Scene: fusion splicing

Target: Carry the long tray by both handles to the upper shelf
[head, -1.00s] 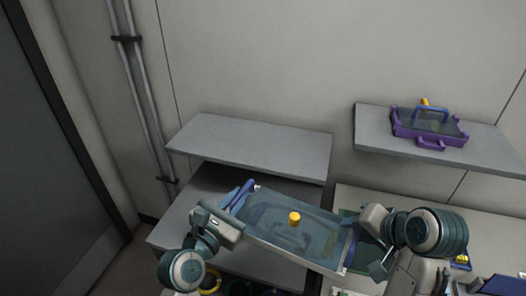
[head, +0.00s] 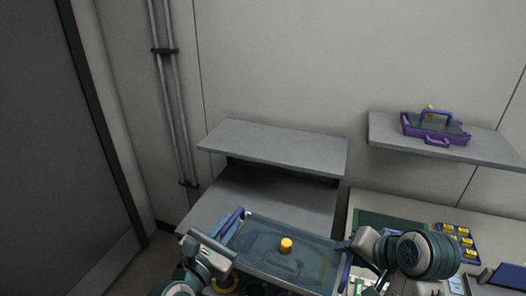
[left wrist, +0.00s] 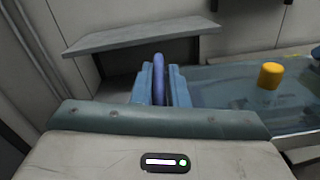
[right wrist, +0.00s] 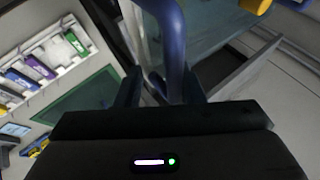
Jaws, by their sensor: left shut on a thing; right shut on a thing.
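The long tray (head: 270,262) has a see-through bluish floor, a pale rim and a blue handle at each end. A yellow cylinder (head: 286,245) stands on it. My left gripper (head: 229,229) is shut on the left handle, whose purple-blue bar (left wrist: 160,78) shows between the fingers in the left wrist view. My right gripper (head: 356,260) is shut on the right handle (right wrist: 172,45). The tray is held up in front of the shelves. The upper shelf (head: 272,146) is a bare grey board, higher in the head view than the tray.
A grey lower shelf (head: 262,198) lies under the upper one, its visible top clear. A wall shelf (head: 405,143) at right holds a purple tray (head: 437,130). A bench at right carries a green mat (head: 390,222) and a blue-and-yellow rack (head: 458,240). Pipes (head: 168,90) run up the left wall.

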